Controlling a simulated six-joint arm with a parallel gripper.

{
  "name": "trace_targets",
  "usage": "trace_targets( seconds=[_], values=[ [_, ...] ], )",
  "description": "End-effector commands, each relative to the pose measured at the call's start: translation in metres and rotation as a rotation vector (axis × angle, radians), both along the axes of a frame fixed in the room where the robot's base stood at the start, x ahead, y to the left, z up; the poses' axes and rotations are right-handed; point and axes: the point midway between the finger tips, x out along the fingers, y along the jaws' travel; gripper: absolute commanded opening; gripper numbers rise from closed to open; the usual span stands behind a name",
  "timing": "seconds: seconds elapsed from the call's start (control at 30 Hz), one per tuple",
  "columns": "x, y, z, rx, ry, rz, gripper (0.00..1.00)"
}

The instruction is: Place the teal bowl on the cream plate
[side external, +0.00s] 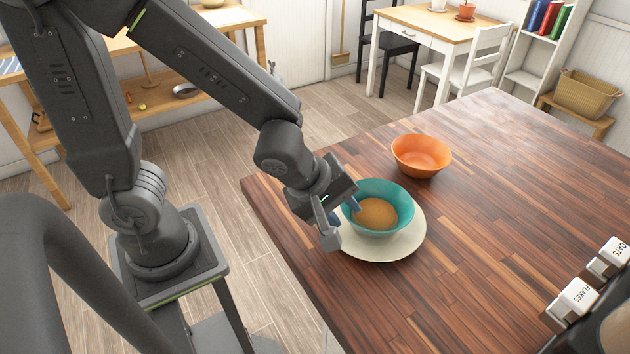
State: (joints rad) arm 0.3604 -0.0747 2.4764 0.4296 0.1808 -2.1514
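The teal bowl (401,206) has tan-brown contents inside and appears to rest upright on the cream plate (400,246). The plate lies flat on the wooden table, with its rim showing in front and to the right of the bowl. My gripper (343,214) is at the bowl's left rim. One finger is outside the wall and the other reaches over the rim into the bowl. Whether the fingers press on the rim is not clear. The bowl's left rim is partly hidden by the gripper.
An orange bowl (421,155) stands behind the plate on the table (480,220). The table's left edge runs close beside my gripper. The middle right of the table is clear.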

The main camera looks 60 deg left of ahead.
Motion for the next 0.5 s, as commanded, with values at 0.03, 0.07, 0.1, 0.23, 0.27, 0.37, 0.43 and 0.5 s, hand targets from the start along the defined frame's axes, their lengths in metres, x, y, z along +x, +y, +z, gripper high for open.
trace_targets(
  seconds=[0.03,0.07,0.1,0.23,0.27,0.37,0.43,0.5],
  values=[
    [-0.004,0.001,0.009,-0.001,-0.006,0.002,0.32],
    [-0.007,0.002,0.013,-0.002,-0.007,0.002,0.32],
    [-0.010,0.003,0.018,-0.002,-0.006,0.002,0.32],
    [-0.022,0.005,0.036,-0.002,-0.007,0.000,0.32],
    [-0.024,0.005,0.040,-0.003,-0.006,0.000,0.32],
    [-0.033,0.007,0.053,-0.003,-0.007,-0.001,0.32],
    [-0.038,0.008,0.061,-0.002,-0.005,-0.002,0.32],
    [-0.042,0.009,0.068,-0.002,-0.004,-0.002,0.32]
  ],
)
